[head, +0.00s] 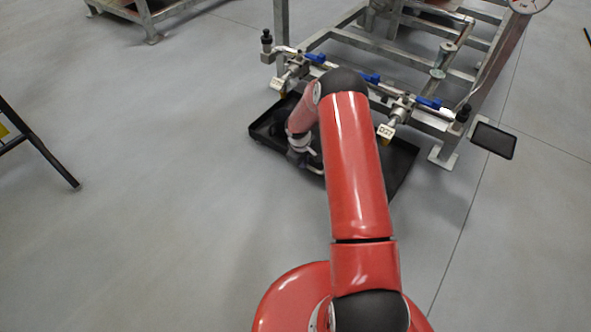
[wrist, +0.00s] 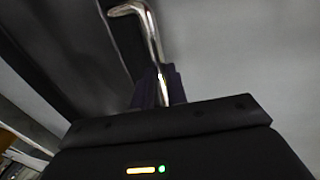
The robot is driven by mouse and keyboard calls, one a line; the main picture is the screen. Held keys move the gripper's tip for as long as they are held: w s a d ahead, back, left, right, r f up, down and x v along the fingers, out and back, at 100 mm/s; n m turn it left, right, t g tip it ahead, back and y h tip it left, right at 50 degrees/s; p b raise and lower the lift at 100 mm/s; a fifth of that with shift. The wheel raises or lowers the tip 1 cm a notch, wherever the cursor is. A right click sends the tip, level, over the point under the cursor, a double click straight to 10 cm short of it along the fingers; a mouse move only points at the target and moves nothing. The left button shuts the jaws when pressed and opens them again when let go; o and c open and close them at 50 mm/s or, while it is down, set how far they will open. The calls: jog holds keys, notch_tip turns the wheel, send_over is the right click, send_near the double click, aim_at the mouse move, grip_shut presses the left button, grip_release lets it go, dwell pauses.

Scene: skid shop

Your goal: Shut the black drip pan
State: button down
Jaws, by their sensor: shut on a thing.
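The black drip pan (head: 402,162) lies low at the front of a metal skid frame, sticking out from under it toward me. My arm hides its middle. My gripper (head: 300,158) is down at the pan's front edge, left of the arm's upper link. In the wrist view, a bent shiny metal handle (wrist: 152,40) runs down between the dark fingers of my gripper (wrist: 160,88), which are shut on it. The dark pan wall (wrist: 75,45) shows left of the handle. The fingertips themselves are hard to make out.
The skid frame (head: 405,60) stands behind and above the pan, with blue-handled valves (head: 370,78) and hanging tags along its front. A small black plate (head: 493,140) is at the right.

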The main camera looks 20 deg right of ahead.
jog(key=shift+w+d+r, duration=0.1)
jog(key=shift+w+d, duration=0.45)
jog(key=shift+d, duration=0.25)
jog(key=c, duration=1.4)
grip_release()
jog(key=shift+d, duration=0.1)
jog(key=r, duration=0.2)
jog(key=a+r+p, duration=0.1)
jog(key=r, duration=0.2)
jog(key=s+r, duration=0.1)
jog(key=r, duration=0.1)
jog(key=shift+a+r, duration=0.15)
jog(key=shift+r, duration=0.1)
